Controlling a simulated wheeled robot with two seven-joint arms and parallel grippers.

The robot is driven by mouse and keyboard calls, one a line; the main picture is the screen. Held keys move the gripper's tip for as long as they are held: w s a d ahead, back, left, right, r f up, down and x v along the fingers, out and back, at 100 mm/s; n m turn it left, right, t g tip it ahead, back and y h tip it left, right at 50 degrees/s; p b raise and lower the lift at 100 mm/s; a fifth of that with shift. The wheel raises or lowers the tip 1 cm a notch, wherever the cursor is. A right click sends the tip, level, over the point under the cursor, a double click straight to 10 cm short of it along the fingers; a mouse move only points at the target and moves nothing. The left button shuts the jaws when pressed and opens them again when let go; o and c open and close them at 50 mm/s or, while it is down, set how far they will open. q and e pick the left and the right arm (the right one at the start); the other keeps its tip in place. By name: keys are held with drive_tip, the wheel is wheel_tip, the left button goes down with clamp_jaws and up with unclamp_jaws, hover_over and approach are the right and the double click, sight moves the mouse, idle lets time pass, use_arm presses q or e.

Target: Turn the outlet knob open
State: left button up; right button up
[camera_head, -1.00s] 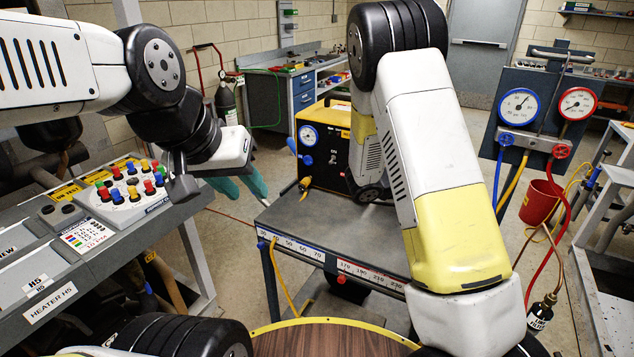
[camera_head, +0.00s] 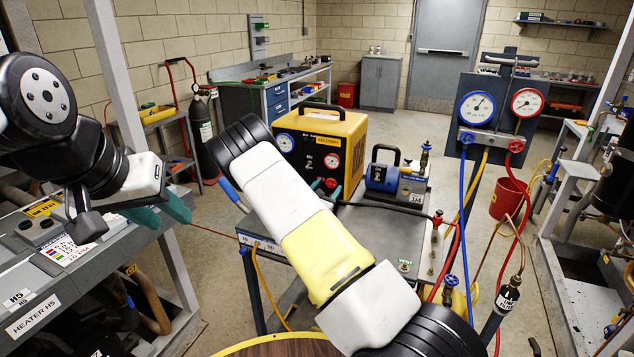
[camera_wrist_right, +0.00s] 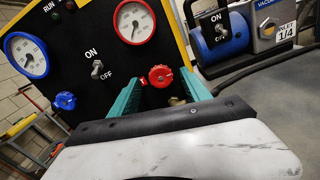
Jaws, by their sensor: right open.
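The yellow-and-black machine (camera_head: 345,128) stands on the grey cart top. Its red knob (camera_wrist_right: 161,76), under the red-rimmed gauge (camera_wrist_right: 134,22), appears to be the outlet knob; it also shows in the head view (camera_head: 330,182). My right gripper (camera_wrist_right: 162,84) is open, its teal fingers on either side of the red knob. I see no clear contact, and cannot tell how deep the knob sits between them. In the head view my right arm mostly hides this gripper. My left gripper (camera_head: 160,211) is open and empty by the heater panel at left.
A blue knob (camera_wrist_right: 65,101) sits left on the machine's face, with an ON/OFF switch (camera_wrist_right: 97,69) between. A blue vacuum pump (camera_head: 384,177) stands close right. A gauge manifold (camera_head: 492,135) with hoses is further right.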

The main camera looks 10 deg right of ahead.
drive_tip(key=shift+w+d, duration=0.4)
drive_tip(key=shift+w, duration=0.15)
clamp_jaws()
